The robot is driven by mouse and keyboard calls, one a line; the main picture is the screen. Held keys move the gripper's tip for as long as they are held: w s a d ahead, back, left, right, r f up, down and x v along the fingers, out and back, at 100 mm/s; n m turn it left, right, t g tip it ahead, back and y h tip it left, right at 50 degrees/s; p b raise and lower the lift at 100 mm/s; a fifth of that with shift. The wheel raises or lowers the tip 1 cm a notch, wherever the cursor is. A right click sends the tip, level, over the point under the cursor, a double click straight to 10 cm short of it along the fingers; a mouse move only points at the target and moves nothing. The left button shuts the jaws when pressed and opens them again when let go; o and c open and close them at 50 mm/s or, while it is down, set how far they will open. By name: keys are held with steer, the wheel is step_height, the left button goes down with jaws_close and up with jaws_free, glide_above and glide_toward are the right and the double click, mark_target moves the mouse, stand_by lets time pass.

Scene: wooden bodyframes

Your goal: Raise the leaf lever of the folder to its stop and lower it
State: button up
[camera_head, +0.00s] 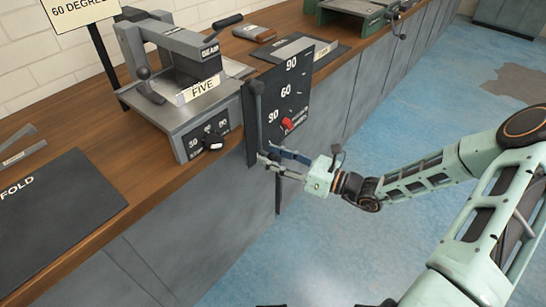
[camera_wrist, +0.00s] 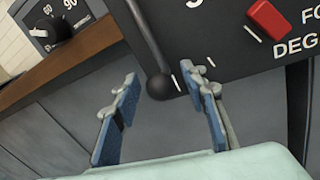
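The folder's dark scale panel (camera_head: 305,82), marked 30, 60 and 90, stands upright at the bench's front edge. A red pointer (camera_head: 287,124) sits on it and also shows in the wrist view (camera_wrist: 268,19). The leaf lever (camera_head: 259,118) hangs down along the panel's left side. In the wrist view its rod (camera_wrist: 147,38) ends in a black ball knob (camera_wrist: 161,87). My gripper (camera_head: 272,155) is at the lever's lower end. In the wrist view, its blue-padded fingers (camera_wrist: 160,80) are open on either side of the knob, with gaps visible.
A grey machine labelled FIVE (camera_head: 185,110) with its own dial stands left of the panel on the wooden bench (camera_head: 120,150). A dark FOLD mat (camera_head: 55,215) lies further left. Grey cabinet fronts (camera_head: 205,235) are below. The blue floor (camera_head: 440,100) is open at right.

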jaws_close()
steer(key=shift+d, duration=0.1)
steer(key=w+d+r+n+h+p, duration=0.1)
steer(key=w+d+r+n+p, duration=0.1)
steer(key=w+d+n, duration=0.3)
steer(key=shift+w+d+r+n+p, duration=0.35)
steer(key=shift+w+d, duration=0.2)
steer(key=shift+w, duration=0.9)
steer(key=shift+o, duration=0.4)
jaws_free()
steer(key=shift+s, duration=0.1)
